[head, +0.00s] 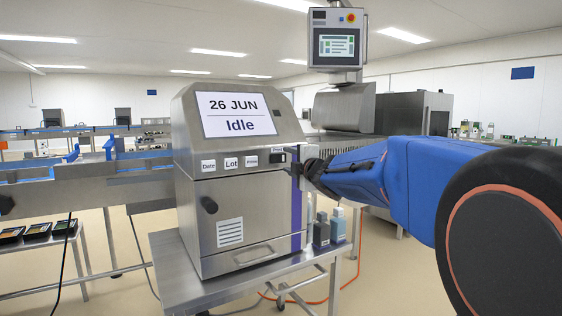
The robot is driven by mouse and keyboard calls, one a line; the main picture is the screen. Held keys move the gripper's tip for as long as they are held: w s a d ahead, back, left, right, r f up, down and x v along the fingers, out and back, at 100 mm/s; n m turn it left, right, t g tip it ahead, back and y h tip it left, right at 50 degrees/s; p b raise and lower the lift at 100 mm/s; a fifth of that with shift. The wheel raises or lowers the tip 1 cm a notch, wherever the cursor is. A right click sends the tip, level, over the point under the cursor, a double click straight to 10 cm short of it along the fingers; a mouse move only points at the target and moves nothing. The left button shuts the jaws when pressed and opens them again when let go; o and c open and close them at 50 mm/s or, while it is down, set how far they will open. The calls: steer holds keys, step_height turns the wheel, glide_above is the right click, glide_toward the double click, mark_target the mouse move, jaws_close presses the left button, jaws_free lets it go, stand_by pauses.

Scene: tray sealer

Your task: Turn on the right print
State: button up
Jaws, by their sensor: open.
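The steel printer (240,190) stands on a wheeled cart in the middle of the head view. Its screen (237,114) reads "26 JUN" and "Idle". A small label that seems to read "Print" (278,149) is at the right end of the front panel, with a small dark control (279,158) under it. The control's setting is too small to tell. My gripper (297,169) is open at the printer's right front edge, just right of this control. Whether it touches the printer cannot be told. Its fingers are partly hidden.
Labels "Date" (208,166), "Lot" (231,163) and a third one (251,159) line the panel to the left. Bottles (321,231) stand on the cart (205,287) under my arm. A conveyor (85,190) runs on the left.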

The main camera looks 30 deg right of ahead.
steer(key=shift+w, duration=0.8)
